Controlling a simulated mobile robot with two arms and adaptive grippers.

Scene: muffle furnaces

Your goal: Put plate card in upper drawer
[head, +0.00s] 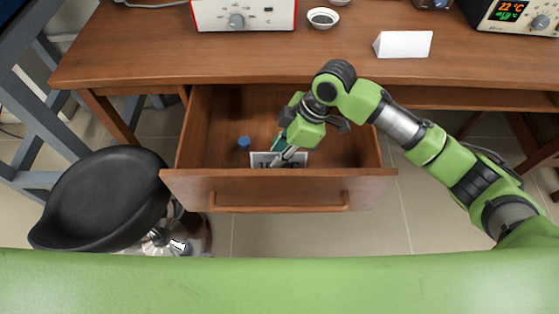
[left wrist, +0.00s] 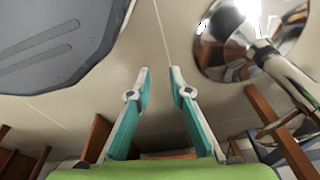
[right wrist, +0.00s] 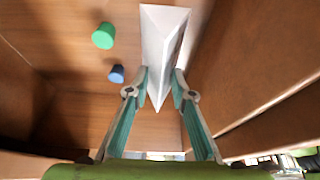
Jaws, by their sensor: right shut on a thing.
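The upper drawer (head: 222,130) of the wooden desk is pulled open. A white plate card (head: 262,158) with dark print is inside it, near the front panel. My right gripper (head: 287,156) reaches down into the drawer and is shut on the card. In the right wrist view the folded white card (right wrist: 163,45) sits between the fingertips of the right gripper (right wrist: 160,84), above the drawer floor. My left gripper (left wrist: 159,75) is open and empty above the floor, and it is not visible in the head view.
A blue cap-like object (head: 244,143) lies in the drawer, left of the card. A green one (right wrist: 103,36) shows beside it in the right wrist view. Another white card (head: 403,44), a small bowl (head: 323,18) and instruments stand on the desk. A black stool (head: 100,198) stands left of the drawer.

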